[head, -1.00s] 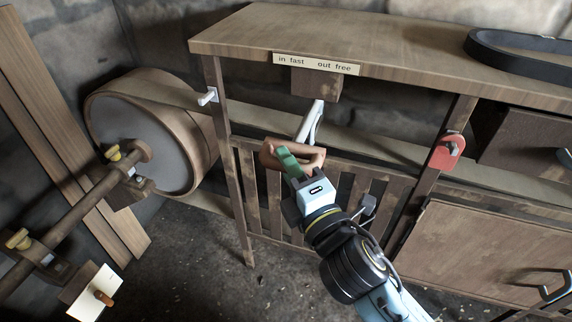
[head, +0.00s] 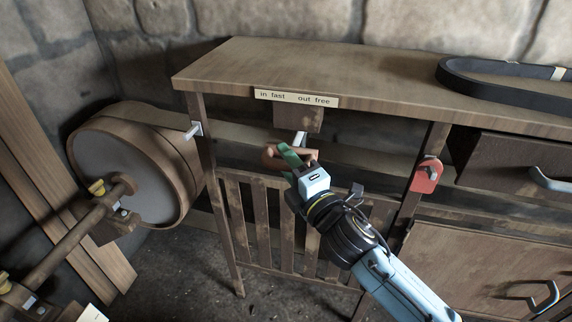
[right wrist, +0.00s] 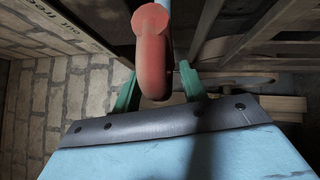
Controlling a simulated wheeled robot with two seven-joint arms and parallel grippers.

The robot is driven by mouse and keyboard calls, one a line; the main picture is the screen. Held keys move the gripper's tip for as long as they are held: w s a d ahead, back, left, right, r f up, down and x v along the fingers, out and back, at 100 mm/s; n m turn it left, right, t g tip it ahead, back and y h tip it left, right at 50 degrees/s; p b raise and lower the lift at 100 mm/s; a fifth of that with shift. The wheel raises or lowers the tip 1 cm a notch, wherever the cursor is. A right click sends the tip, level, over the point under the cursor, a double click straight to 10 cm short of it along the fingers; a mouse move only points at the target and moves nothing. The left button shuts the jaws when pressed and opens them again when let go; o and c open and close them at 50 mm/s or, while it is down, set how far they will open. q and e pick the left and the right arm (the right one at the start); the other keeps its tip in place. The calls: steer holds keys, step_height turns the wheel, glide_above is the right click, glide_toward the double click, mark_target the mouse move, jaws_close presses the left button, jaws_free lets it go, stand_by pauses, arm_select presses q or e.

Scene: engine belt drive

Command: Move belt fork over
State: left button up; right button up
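The belt fork's lever shows as a short pale rod (head: 300,137) under a wooden block (head: 299,119) at the bench front. Its red-brown looped handle (head: 270,157) is at the rod's lower end. My right gripper (head: 297,155) is at the handle, with its green fingers partly over it. In the right wrist view the handle (right wrist: 153,62) lies between the two green fingers (right wrist: 160,88). The fingers stand apart, and a narrow gap shows on the right side. Contact is hard to tell. The fork's belt end is hidden. My left gripper is out of view.
A label (head: 296,98) reads "in fast" left and "out free" right. A red tag-like piece (head: 426,175) hangs on the right post. A slatted guard (head: 260,220) stands below the handle. A black belt loop (head: 500,92) lies on top.

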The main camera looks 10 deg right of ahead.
steer(key=shift+s, duration=0.1)
steer(key=shift+s, duration=0.2)
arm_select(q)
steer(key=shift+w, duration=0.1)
arm_select(e)
steer(key=v, duration=1.3)
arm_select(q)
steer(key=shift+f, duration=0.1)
arm_select(e)
steer(key=shift+w, duration=0.1)
